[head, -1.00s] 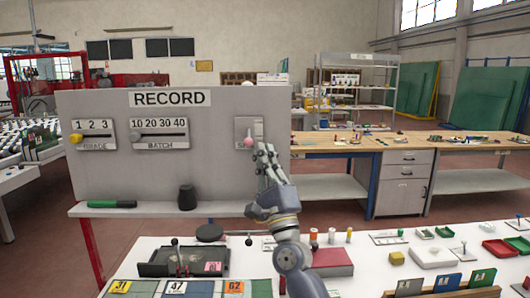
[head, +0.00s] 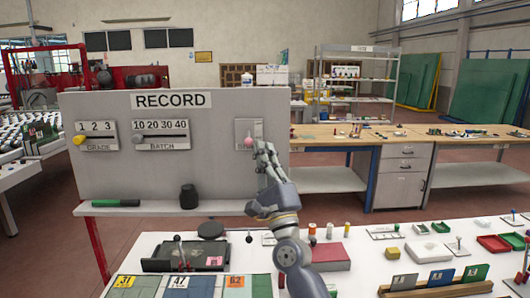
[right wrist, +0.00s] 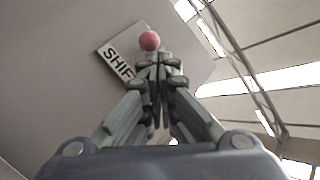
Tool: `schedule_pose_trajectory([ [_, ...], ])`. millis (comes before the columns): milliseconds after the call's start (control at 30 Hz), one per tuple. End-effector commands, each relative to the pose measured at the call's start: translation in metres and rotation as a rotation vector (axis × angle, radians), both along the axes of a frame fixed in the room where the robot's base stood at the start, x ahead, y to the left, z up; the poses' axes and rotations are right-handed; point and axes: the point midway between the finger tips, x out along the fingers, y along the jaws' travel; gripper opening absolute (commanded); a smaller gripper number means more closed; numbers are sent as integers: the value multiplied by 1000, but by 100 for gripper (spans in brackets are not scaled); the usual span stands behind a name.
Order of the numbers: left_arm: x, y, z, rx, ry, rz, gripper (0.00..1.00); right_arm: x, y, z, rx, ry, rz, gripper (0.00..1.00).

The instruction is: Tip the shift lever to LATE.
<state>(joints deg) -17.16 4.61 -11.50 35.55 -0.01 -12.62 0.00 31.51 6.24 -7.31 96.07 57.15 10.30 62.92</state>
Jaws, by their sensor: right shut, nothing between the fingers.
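The shift lever has a pink ball knob (head: 248,141) on a small grey plate (head: 240,128) at the right of the grey RECORD board. My right gripper (head: 264,150) is shut and empty, just right of and below the knob in the head view. In the right wrist view the pink knob (right wrist: 150,40) shows just beyond the closed fingertips (right wrist: 158,62), beside a "SHIFT" label (right wrist: 118,64). I cannot tell whether the fingers touch the lever. The LATE marking is not readable; the gripper covers part of the plate. My left gripper is not in view.
The board (head: 180,180) also carries a GRADE slider with a yellow knob (head: 79,141) and a BATCH slider (head: 160,138). A white table (head: 360,250) below holds trays, a red box and small parts.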

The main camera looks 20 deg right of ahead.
Motion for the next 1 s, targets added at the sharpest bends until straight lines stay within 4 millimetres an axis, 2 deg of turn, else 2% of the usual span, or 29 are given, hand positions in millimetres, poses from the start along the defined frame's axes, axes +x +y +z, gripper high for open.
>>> schedule_pose_trajectory([
  [600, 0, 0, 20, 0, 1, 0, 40, -10, 3, 31, 0, -1, 1, 0],
  [1000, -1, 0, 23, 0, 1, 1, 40, -11, 3, 37, 0, -1, 0, 0],
])
